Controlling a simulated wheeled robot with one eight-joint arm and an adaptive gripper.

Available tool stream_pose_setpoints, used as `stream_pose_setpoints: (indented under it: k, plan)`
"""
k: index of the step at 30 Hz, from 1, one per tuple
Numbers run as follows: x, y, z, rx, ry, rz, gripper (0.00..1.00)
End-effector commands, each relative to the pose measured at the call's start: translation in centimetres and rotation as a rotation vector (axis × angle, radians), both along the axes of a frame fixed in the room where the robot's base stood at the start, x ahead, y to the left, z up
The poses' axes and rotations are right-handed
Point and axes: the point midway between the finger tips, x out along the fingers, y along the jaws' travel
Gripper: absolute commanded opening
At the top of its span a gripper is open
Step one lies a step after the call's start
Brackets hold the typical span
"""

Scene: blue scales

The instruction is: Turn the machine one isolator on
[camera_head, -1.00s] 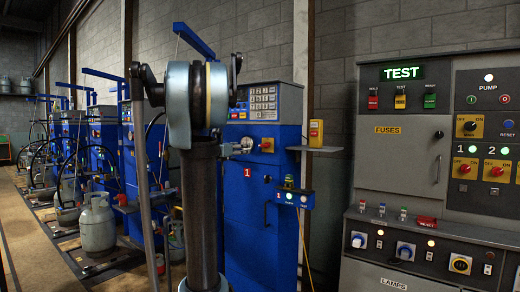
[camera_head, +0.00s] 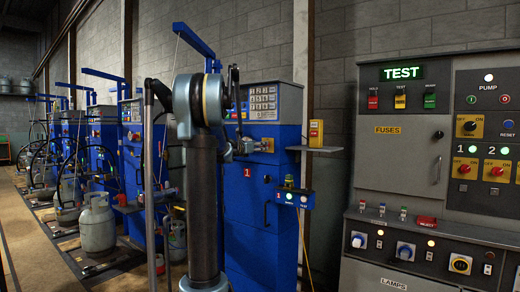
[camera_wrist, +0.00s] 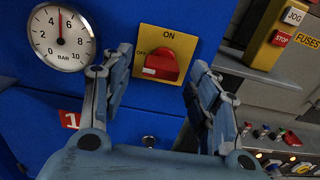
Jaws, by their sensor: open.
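The machine one isolator is a red rotary knob (camera_wrist: 172,64) on a yellow plate (camera_wrist: 153,90) marked ON at the top and OFF at the left. The knob's bar lies roughly crosswise, with its white mark towards the OFF side. My gripper (camera_wrist: 158,58) is open, with one finger on each side of the knob in the wrist view. Whether a finger touches it I cannot tell. In the head view my gripper (camera_head: 240,147) is at the blue machine one cabinet (camera_head: 252,215), and the yellow plate (camera_head: 268,144) shows partly beside it.
A pressure gauge (camera_wrist: 62,38) is close to the left finger. A yellow JOG/STOP box (camera_head: 316,132) stands on a shelf (camera_head: 314,149) to the right. The grey test panel (camera_head: 400,160) is further right. Gas cylinders (camera_head: 97,222) stand at the left.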

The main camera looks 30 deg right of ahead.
Motion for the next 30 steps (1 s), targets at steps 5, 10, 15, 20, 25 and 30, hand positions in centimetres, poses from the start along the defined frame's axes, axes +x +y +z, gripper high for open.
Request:
stream_pose_setpoints:
  k: [5,10,15,20,25,30]
  plan:
    - [0.7,-1.7,0.0,0.0,0.0,-0.001,0.55]
    - [0.9,-2.2,0.0,0.0,0.0,0.0,0.55]
    - [0.9,-2.2,0.0,0.0,0.0,0.0,0.55]
    - [0.9,-2.2,0.0,0.0,0.0,0.0,0.35]
    - [1.0,-2.2,0.0,0.0,0.0,0.001,0.11]
    - [1.0,-2.1,0.0,0.002,-0.004,0.002,0.11]
